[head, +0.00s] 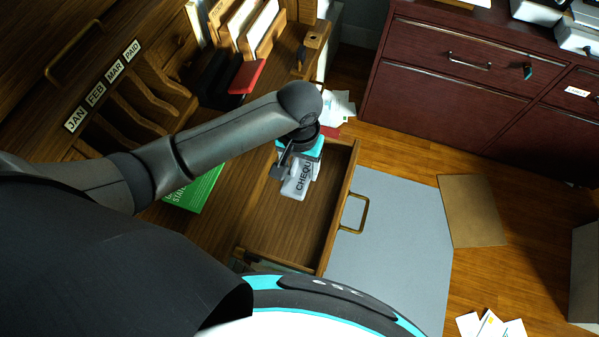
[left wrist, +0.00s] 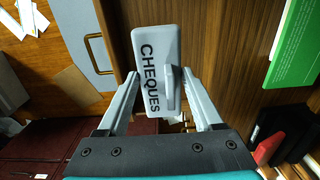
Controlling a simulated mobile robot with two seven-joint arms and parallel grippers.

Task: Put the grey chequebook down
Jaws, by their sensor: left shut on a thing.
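The grey chequebook (head: 301,186), lettered "CHEQUES", is in the grip of my left gripper (head: 297,172). In the left wrist view the chequebook (left wrist: 153,62) sits between the two fingers of the left gripper (left wrist: 160,82), lettered face to the camera. In the head view it is over the open wooden drawer (head: 325,223), near the drawer's far end. Whether it touches the drawer floor, I cannot tell. My wrist hides part of it. My right gripper is out of view.
A green book (head: 198,190) lies on the desk left of the drawer. A desk organiser labelled by month (head: 135,105) and a red book (head: 247,76) stand beyond. A dark red cabinet (head: 460,75) is at the back right. Papers (head: 337,107) lie behind the drawer.

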